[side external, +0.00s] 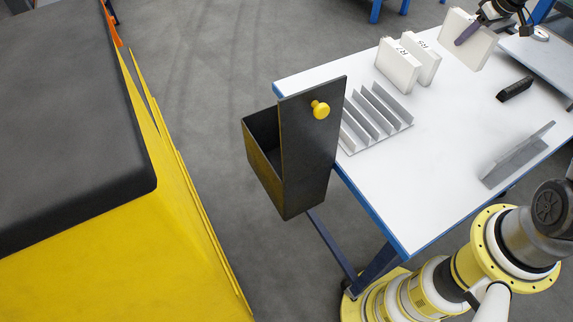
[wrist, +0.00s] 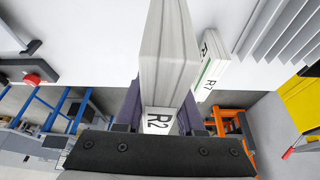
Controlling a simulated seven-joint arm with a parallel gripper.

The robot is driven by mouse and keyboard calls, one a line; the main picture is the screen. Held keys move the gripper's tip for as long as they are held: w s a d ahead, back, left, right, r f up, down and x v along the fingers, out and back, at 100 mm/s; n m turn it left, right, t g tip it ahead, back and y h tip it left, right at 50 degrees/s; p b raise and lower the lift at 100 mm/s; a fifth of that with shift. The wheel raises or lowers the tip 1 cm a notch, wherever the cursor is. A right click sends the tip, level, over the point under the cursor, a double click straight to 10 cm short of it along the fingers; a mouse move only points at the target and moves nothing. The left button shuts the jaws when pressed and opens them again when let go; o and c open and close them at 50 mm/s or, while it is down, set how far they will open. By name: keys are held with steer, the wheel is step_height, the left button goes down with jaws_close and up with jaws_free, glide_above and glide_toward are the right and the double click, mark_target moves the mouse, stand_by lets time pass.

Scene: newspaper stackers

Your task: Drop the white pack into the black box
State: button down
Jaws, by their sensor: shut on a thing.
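My gripper (side external: 468,32) is at the far end of the white table, its purple fingers closed on a white pack (side external: 485,52). In the wrist view, the fingers (wrist: 160,108) hold this pack (wrist: 165,55) between them, and its end face reads R2. I cannot tell whether its bottom touches the table. Two other white packs, one in front (side external: 396,70) and one behind it (side external: 427,62), stand upright to the left of the held pack. The black box (side external: 262,168) hangs at the table's left edge, open at the top, with a yellow knob on its tall panel.
A grey slotted rack (side external: 402,124) sits on the table (side external: 440,150) beside the box. A small black object (side external: 514,89) and a grey angled plate (side external: 517,155) lie to the right. The table's middle is clear. A large yellow and black machine (side external: 120,230) stands left, across bare floor.

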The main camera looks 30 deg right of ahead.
mark_target(472, 21)
steer(key=shift+r, duration=0.1)
stand_by(0.4)
step_height(472, 21, up, 5)
steer(key=shift+w+a+r, duration=0.1)
steer(key=shift+r, duration=0.05)
steer(key=w+a+n+y, duration=0.1)
steer(key=w+a+n, duration=0.3)
steer(key=a, duration=1.2)
steer(key=w+a+n+y, duration=0.15)
steer(key=w+a, duration=0.45)
steer(key=a, duration=1)
steer(key=s+a+n+g, duration=0.1)
steer(key=s+a+n, duration=0.25)
steer(key=a, duration=1.45)
step_height(472, 21, down, 17)
steer(key=shift+s+a+y, duration=0.25)
steer(key=shift+s+y, duration=0.1)
